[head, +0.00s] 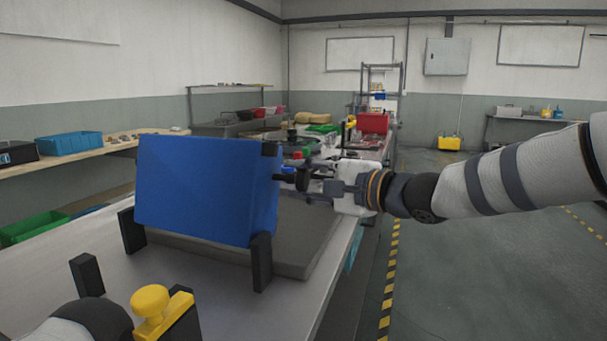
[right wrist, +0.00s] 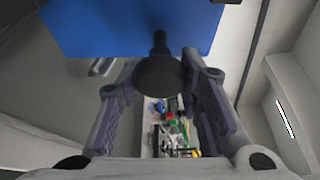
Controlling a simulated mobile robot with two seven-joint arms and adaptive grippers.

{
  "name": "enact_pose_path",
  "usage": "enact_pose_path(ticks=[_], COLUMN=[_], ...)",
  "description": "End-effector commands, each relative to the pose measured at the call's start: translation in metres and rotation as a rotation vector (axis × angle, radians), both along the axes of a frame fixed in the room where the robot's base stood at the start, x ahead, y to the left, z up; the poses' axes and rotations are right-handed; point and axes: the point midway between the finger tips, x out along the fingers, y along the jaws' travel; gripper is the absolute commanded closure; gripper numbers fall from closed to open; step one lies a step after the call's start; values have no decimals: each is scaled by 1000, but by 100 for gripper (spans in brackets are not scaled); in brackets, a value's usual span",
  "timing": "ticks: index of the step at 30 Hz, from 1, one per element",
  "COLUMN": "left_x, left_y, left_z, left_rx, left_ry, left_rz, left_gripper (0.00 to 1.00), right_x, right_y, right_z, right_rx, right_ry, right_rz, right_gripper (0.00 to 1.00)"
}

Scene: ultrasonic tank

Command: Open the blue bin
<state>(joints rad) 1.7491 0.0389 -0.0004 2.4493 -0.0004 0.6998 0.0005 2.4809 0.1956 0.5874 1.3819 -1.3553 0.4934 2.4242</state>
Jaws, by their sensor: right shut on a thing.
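The blue bin shows as a broad blue lid (head: 205,190), raised and tilted between black supports (head: 262,262) over a grey base (head: 300,225). In the right wrist view the blue panel (right wrist: 130,25) fills the top, with a dark round knob (right wrist: 158,76) on a short stem at its edge. My right gripper (head: 290,180) is at the lid's right edge in the head view. In the wrist view its fingers (right wrist: 160,85) are shut on the knob. The bin's inside is hidden behind the lid.
A yellow knob (head: 150,302) and a black post (head: 87,273) stand at the table's near left. A wooden shelf (head: 85,150) with a blue crate (head: 68,146) is at left. A red box (head: 373,123) stands farther back. The floor at right is clear.

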Motion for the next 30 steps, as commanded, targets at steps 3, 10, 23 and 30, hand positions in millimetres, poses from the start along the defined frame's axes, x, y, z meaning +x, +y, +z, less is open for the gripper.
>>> enact_pose_path(ticks=[3,10,23,30], left_x=[0,0,0,0], left_y=[0,0,0,0], left_z=[0,0,0,0], left_rx=[0,0,0,0], left_ry=[-1,-1,-1,-1], left_rz=[0,0,0,0], left_gripper=[35,35,35,35], right_x=[-1,-4,-4,-4], right_y=[-1,-1,-1,-1], right_z=[-1,-4,-5,-5], right_rx=[5,12,11,11], right_ry=[18,40,45,45], right_rz=[-1,0,0,0], right_gripper=[100,100,100,47])
